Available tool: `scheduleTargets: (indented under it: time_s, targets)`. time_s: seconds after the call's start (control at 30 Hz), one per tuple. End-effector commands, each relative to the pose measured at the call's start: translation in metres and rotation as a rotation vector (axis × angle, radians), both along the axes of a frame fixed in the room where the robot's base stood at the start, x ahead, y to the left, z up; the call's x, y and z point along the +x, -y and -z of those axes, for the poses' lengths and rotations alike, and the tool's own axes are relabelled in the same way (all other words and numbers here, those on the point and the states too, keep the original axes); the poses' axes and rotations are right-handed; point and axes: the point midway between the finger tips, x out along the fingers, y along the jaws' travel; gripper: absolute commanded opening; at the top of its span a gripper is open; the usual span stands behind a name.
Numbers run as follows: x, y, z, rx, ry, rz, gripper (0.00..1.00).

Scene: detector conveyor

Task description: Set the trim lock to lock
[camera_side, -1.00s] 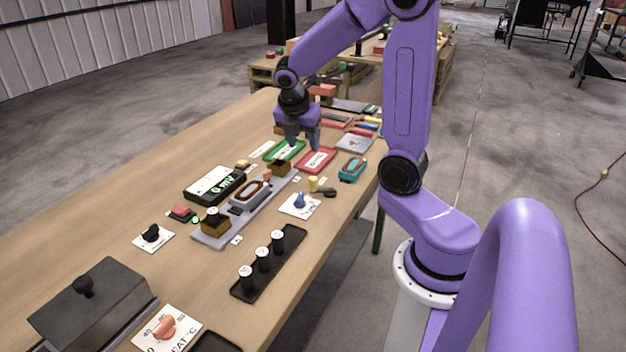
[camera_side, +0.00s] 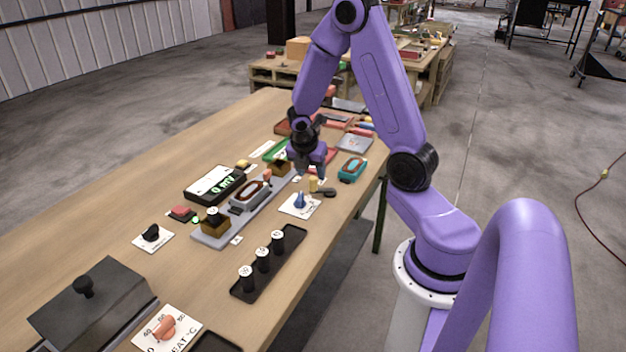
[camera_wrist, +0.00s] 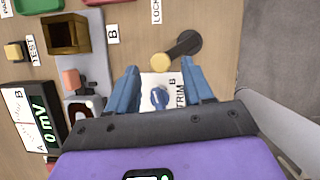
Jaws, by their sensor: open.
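The trim lock is a short black lever (camera_wrist: 187,43) with a yellow knob (camera_wrist: 161,60) on its end. A LOCK label (camera_wrist: 155,11) lies apart from it, above it in the wrist view. In the side view the yellow knob (camera_side: 313,184) and black lever (camera_side: 326,193) show just below my gripper. A blue trim dial (camera_wrist: 159,98) sits on a white TRIM card (camera_wrist: 172,82) beside the lever. My gripper (camera_wrist: 160,70) is open and empty, held above the table; in the wrist view its fingers flank the blue dial, with the yellow knob just beyond and between the tips.
A grey rail (camera_side: 215,234) with brown blocks and a meter reading 0 mV (camera_side: 214,184) stand left of the lever. A teal-and-red item (camera_side: 352,168) is to the right. A black tray (camera_side: 245,292) with black cylinders lies nearer the camera.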

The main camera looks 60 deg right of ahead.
Motion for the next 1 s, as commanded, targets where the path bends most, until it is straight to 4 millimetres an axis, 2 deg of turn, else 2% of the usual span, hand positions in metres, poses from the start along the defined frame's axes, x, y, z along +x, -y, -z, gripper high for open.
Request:
scheduleTargets:
  time_s: [0.1,0.33,0.8,0.97,1.0]
  targets:
    - [0.0,0.006,0.016,0.001,-0.005,0.0,0.51]
    - [0.002,0.014,0.035,0.001,-0.001,-0.001,0.51]
    - [0.002,0.017,0.042,0.001,0.001,0.0,0.51]
    - [0.002,0.017,0.042,0.001,0.001,0.0,0.0]
    - [0.002,0.017,0.042,0.001,0.001,0.0,0.0]
